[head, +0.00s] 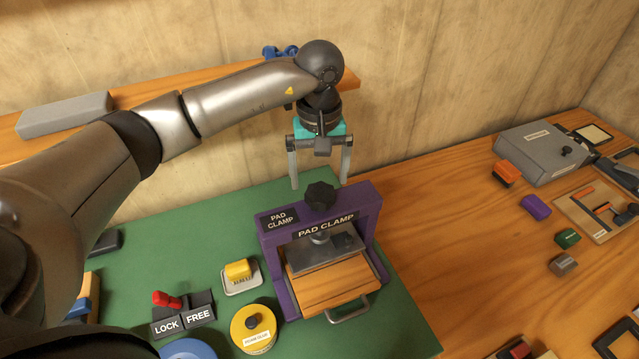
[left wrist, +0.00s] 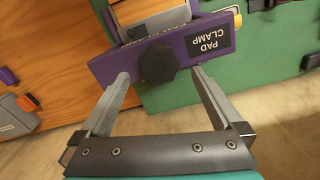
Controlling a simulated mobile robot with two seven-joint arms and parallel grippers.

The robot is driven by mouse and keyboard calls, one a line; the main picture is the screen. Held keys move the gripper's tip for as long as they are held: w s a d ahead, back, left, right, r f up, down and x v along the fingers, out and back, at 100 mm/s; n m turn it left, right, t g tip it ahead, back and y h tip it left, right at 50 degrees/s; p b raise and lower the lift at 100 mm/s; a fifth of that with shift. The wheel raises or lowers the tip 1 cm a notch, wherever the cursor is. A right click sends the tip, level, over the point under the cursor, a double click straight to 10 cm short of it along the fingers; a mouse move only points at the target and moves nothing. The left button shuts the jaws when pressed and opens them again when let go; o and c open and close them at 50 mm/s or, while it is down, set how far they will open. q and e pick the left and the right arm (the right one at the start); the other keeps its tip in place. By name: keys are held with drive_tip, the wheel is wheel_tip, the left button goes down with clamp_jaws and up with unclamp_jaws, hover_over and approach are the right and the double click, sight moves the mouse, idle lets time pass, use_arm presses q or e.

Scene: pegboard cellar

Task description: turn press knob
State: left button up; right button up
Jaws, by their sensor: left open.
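The press is a purple frame (head: 373,226) labelled PAD CLAMP, standing on a green mat. Its black lobed knob (head: 320,196) sits on top of the frame. A grey pressure plate hangs inside the frame above a wooden block (head: 330,291). My left gripper (head: 320,186) is open, pointing down just above and behind the knob in the head view. In the left wrist view the knob (left wrist: 157,64) shows between the two spread fingers (left wrist: 160,82), and I see no finger touching it.
A LOCK/FREE panel (head: 183,317) with a red lever, a yellow round tin (head: 253,329) and a yellow block on a pale base (head: 240,273) stand left of the press. A wall shelf (head: 200,84) lies behind my left arm.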

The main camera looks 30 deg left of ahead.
sight(320, 192)
use_arm(q)
drive_tip(key=shift+f, duration=1.9)
drive_tip(key=c, duration=1.3)
drive_tip(key=shift+o, duration=0.2)
drive_tip(key=shift+n, duration=0.3)
